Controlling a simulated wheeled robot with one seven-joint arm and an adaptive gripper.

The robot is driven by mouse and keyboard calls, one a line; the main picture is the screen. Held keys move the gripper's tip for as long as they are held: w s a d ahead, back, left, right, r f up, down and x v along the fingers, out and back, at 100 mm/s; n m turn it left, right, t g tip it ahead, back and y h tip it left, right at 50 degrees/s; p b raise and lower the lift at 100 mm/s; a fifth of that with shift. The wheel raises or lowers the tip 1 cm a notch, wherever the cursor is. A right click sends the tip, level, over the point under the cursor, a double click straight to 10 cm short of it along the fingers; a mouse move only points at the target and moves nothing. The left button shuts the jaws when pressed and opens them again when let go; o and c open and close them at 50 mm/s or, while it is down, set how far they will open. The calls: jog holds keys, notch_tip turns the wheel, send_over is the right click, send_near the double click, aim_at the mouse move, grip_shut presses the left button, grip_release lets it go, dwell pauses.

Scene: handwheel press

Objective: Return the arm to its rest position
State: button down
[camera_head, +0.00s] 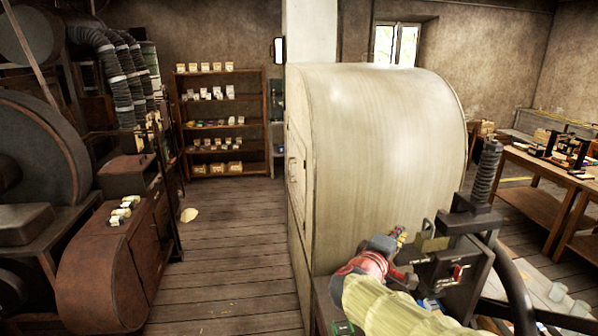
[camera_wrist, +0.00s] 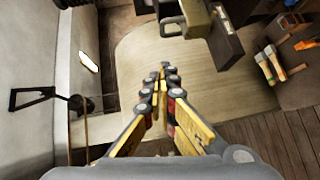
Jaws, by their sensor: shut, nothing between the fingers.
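My gripper (camera_head: 401,235) shows small in the head view, at the end of my arm, in front of the large cream cabinet. It is beside the dark screw press (camera_head: 455,262), just left of its frame. In the wrist view my gripper (camera_wrist: 163,70) has its yellow and grey fingers together at the tips, with nothing between them. A dark metal piece (camera_wrist: 212,38) stands beyond the fingertips there. The press's threaded screw (camera_head: 486,172) rises upright, and a dark curved bar (camera_head: 514,285) runs down its right side. Part of the press is hidden behind my arm.
The rounded cream cabinet (camera_head: 385,150) stands close behind my arm. Dark machinery (camera_head: 110,270) lines the left, with open wooden floor (camera_head: 225,245) between. A shelf (camera_head: 220,108) stands at the back. A wooden workbench (camera_head: 545,165) with tools is at the right.

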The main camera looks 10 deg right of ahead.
jog(key=s+f+m+g+y+b, duration=0.25)
jog(key=s+f+g, duration=0.45)
jog(key=s+f, duration=0.8)
jog(key=s+a+f+m+y+b, duration=0.2)
jog(key=s+a+f+y+b, duration=0.1)
jog(key=s+a+b, duration=0.3)
jog(key=s+a+f+m+y+b, duration=0.3)
jog(key=s+a+f+y+b, duration=0.1)
jog(key=s+a, duration=0.4)
jog(key=shift+s+m+t+y+b, duration=0.35)
jog(key=shift+s+y+b, duration=0.55)
jog(key=shift+s, duration=0.25)
